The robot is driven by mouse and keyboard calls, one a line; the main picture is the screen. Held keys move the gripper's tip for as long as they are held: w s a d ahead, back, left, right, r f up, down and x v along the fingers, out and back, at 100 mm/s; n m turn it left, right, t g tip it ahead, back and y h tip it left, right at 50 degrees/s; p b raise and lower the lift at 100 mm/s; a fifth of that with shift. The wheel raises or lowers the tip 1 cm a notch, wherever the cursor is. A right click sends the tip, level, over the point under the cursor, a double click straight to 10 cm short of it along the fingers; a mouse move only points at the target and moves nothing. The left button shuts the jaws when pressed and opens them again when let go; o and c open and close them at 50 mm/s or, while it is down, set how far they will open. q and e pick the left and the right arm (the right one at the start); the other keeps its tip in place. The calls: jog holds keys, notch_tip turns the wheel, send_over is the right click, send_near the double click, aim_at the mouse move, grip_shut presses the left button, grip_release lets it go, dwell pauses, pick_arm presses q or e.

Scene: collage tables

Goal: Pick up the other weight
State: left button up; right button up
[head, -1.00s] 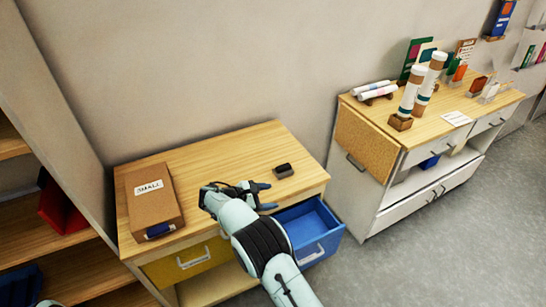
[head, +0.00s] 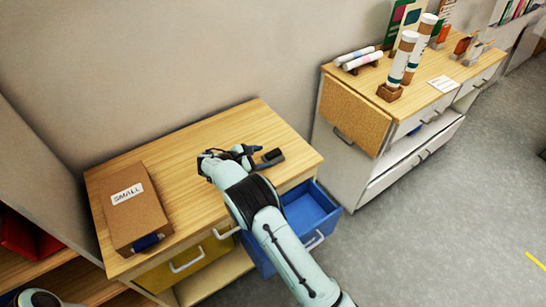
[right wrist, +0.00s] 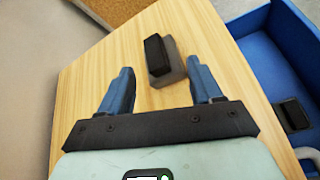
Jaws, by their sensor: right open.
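A small dark weight (head: 273,156) lies on the wooden top of the near cabinet, close to its right front edge. In the right wrist view the weight (right wrist: 158,56) has a black upper part and a grey body. My right gripper (head: 250,157) is open and low over the top, just left of the weight. A second dark weight (right wrist: 293,113) lies in the open blue drawer (head: 309,211). My left gripper is out of view.
A brown box (head: 133,205) labelled SMALL lies on the left of the top, with a dark blue object (head: 147,243) at its front. A second cabinet (head: 340,105) with tubes stands to the right. The back of the near top is clear.

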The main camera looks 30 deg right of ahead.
aim_at(271, 157)
jog(key=shift+x, duration=2.8)
jog(key=shift+s, duration=0.25)
grip_shut()
jog(key=shift+r, duration=0.1)
